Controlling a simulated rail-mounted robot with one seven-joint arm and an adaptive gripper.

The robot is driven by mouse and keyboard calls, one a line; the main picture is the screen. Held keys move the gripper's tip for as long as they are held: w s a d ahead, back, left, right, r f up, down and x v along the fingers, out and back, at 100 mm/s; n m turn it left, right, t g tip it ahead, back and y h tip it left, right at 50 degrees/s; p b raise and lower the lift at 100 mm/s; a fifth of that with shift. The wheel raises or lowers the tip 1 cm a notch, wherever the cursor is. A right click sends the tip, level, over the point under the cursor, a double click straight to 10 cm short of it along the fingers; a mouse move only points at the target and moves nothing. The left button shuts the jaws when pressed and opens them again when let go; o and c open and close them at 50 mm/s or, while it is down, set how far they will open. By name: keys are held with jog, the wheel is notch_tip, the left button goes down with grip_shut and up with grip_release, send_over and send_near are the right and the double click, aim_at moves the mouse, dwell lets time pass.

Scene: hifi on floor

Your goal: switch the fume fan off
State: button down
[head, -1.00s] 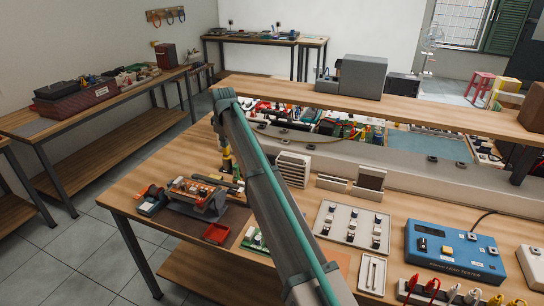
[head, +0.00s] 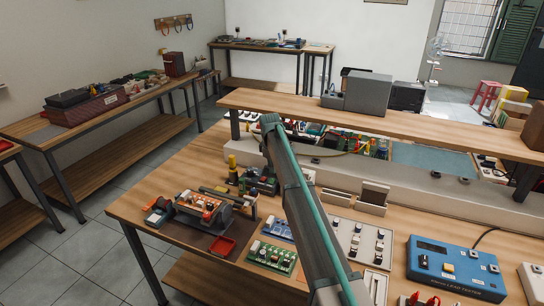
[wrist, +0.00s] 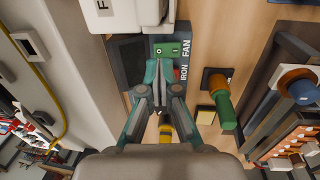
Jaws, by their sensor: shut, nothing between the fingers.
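In the wrist view, a dark switch box lettered IRON and FAN carries a green rocker switch (wrist: 172,50) beside the word FAN. A red switch (wrist: 177,73) sits beside IRON, partly hidden by a finger. My gripper (wrist: 160,68) is shut and empty, its teal fingertips over the box just below the green rocker. I cannot tell if they touch it. A pale fan housing (wrist: 115,15) fills the top of the wrist view.
A green-and-orange handle (wrist: 222,100) and a yellow-capped item (wrist: 165,130) stand close to my gripper. A raised shelf (head: 400,118) spans the bench. A blue tester (head: 455,265) and a grey switch panel (head: 362,240) lie on the right.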

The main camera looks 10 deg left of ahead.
aim_at(274, 179)
jog(key=shift+w+f+p, duration=0.15)
jog(key=shift+f+p, duration=0.2)
jog(key=shift+f, duration=0.7)
jog(key=shift+w+f+p, duration=0.1)
jog(key=shift+f+p, duration=0.2)
jog(key=shift+f, duration=0.7)
jog(key=shift+w+d+f+b, duration=0.15)
jog(key=shift+w+f+b, duration=0.1)
jog(key=shift+f+b, duration=0.4)
jog(key=shift+r, duration=0.2)
jog(key=shift+s+f, duration=0.1)
jog(key=shift+s, duration=0.05)
